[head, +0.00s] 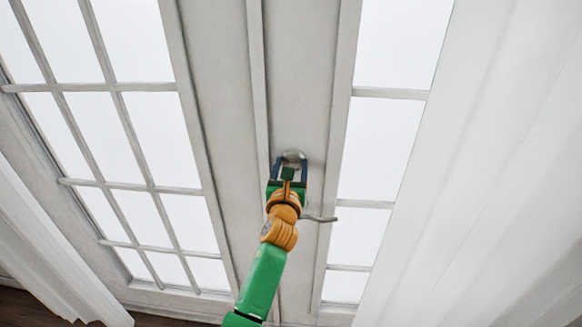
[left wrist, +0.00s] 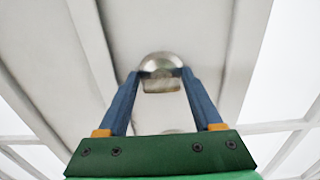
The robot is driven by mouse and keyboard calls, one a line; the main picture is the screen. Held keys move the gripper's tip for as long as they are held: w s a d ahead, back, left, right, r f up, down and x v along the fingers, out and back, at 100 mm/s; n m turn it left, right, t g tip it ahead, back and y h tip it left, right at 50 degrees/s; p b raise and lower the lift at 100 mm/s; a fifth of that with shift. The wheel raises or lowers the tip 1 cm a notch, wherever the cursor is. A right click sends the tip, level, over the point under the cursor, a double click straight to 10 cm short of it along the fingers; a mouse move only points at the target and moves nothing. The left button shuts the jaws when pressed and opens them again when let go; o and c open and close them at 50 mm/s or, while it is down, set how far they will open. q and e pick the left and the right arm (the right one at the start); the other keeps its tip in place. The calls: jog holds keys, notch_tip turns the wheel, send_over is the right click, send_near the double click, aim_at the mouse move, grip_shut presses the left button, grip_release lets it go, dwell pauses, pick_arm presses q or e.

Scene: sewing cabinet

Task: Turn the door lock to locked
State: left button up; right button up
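The door lock (head: 293,155) is a round silver disc on the light grey door stile. In the left wrist view, the lock (left wrist: 160,61) has a small brownish turn piece (left wrist: 161,85) sticking out below its dome. My left gripper (head: 289,166) is at the lock. In the left wrist view, the blue fingers of my left gripper (left wrist: 160,74) stand apart, one tip on each side of the turn piece. The tips are very close to its sides; I cannot tell whether they touch. My right gripper is in neither view.
A lever door handle (head: 320,218) sticks out to the right below the lock, partly hidden by my left arm. Glazed panes flank the stile. White curtains (head: 480,170) hang at the right and lower left (head: 50,245).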

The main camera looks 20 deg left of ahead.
pick_arm(q)
grip_shut()
jog(key=shift+n, duration=0.4)
jog(key=n, duration=0.3)
jog(key=shift+f, duration=0.1)
jog(key=n, duration=0.4)
jog(key=shift+n, duration=0.3)
jog(key=n, duration=0.4)
jog(key=shift+f+n+b, duration=0.1)
jog(key=shift+n+b, duration=0.2)
jog(key=shift+b, duration=0.05)
jog(key=n, duration=0.4)
jog(key=shift+n+b, duration=0.3)
jog(key=shift+b, duration=0.1)
jog(key=shift+n, duration=0.3)
